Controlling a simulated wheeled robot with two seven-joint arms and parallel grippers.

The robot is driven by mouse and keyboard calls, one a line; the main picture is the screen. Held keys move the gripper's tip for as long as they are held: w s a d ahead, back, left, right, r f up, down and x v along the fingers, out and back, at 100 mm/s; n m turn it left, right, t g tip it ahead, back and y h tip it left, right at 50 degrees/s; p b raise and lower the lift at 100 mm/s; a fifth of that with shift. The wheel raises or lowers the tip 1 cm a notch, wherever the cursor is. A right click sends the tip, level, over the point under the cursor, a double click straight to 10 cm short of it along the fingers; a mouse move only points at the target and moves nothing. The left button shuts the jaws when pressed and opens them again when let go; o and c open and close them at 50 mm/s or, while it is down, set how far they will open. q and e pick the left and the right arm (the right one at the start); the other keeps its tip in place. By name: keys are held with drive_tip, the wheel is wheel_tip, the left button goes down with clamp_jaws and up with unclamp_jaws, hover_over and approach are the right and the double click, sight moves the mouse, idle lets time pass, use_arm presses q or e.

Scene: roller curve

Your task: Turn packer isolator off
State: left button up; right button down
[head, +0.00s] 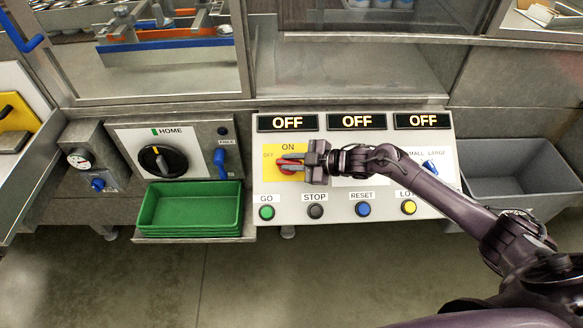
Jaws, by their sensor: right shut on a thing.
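The packer isolator is a red rotary handle (288,169) on a yellow plate (270,163) marked ON and OFF, on the light control panel (262,190). My right gripper (294,165) reaches in from the right and is shut on the red handle. The fingers hide part of the handle, and it appears to lie roughly sideways, toward the OFF mark at the left. Three black displays above, the left one (287,122), the middle one (356,121) and the right one (422,120), all read OFF. My left gripper is not in view.
Below the isolator are a green GO button (267,212), a black STOP button (316,211), a blue RESET button (363,209) and a yellow button (409,207). A blue switch (430,167) is at right. Green trays (190,232) stand left, a grey bin (520,178) right.

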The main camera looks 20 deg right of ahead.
drive_tip(key=shift+n+g+b, duration=0.8)
drive_tip(key=shift+g, duration=0.1)
drive_tip(key=c, duration=1.4)
unclamp_jaws()
drive_tip(key=shift+o, duration=0.2)
drive_tip(key=b+v, duration=0.1)
drive_tip(key=v, duration=0.6)
drive_tip(key=shift+d+f+b, duration=0.15)
drive_tip(key=shift+d+b, duration=0.05)
drive_tip(key=shift+b, duration=0.2)
drive_tip(key=shift+s+d+r, duration=0.1)
drive_tip(key=shift+d+r, duration=0.1)
drive_tip(key=shift+r, duration=0.1)
